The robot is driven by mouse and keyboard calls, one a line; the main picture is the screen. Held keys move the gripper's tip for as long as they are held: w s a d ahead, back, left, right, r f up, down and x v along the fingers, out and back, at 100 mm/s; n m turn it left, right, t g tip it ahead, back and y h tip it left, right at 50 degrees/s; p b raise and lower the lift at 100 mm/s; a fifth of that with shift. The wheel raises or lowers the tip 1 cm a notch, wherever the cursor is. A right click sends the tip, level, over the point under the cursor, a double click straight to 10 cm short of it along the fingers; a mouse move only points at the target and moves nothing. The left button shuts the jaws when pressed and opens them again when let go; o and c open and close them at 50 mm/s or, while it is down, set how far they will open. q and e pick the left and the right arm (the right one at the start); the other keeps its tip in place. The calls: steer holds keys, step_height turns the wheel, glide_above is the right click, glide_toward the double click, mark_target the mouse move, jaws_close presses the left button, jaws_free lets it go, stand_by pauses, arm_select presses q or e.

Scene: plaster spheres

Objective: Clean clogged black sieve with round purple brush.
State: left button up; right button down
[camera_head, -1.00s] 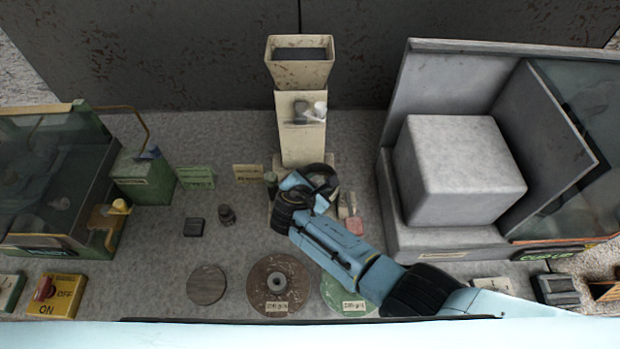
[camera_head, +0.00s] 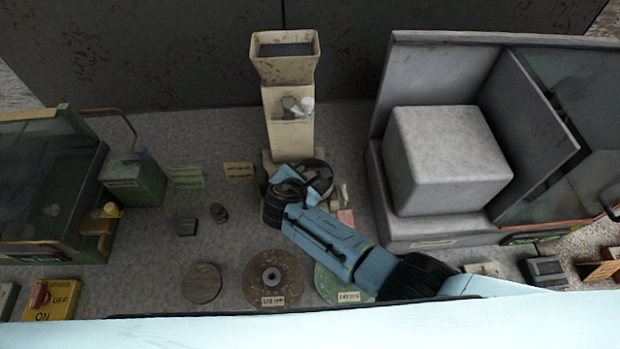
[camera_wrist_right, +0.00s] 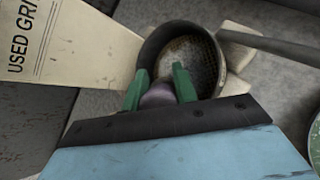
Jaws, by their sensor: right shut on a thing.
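The black sieve (camera_head: 325,182) sits at the foot of the beige column, partly covered by my right gripper (camera_head: 299,186) in the head view. The right wrist view shows the sieve's dark round rim (camera_wrist_right: 150,48) and its mesh, grey with a brownish patch. My right gripper (camera_wrist_right: 160,78) has green fingers shut on the round purple brush (camera_wrist_right: 158,95), at the sieve's near side. Most of the brush is hidden by the gripper, and I cannot tell whether it touches the mesh. My left gripper is out of view.
The beige column (camera_head: 290,125) rises behind the sieve. A grey machine with a large block (camera_head: 445,160) stands at right, a green-framed glass case (camera_head: 50,190) at left. Round discs, brown (camera_head: 272,279), grey (camera_head: 202,283) and green (camera_head: 335,283), lie in front.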

steer(key=shift+w+r, duration=0.1)
steer(key=shift+r, duration=0.05)
steer(key=shift+w+d+n+h+b, duration=0.3)
steer(key=shift+w+d+h+b, duration=0.25)
steer(key=shift+w+d, duration=0.4)
steer(key=shift+s, duration=0.15)
steer(key=shift+f, duration=0.4)
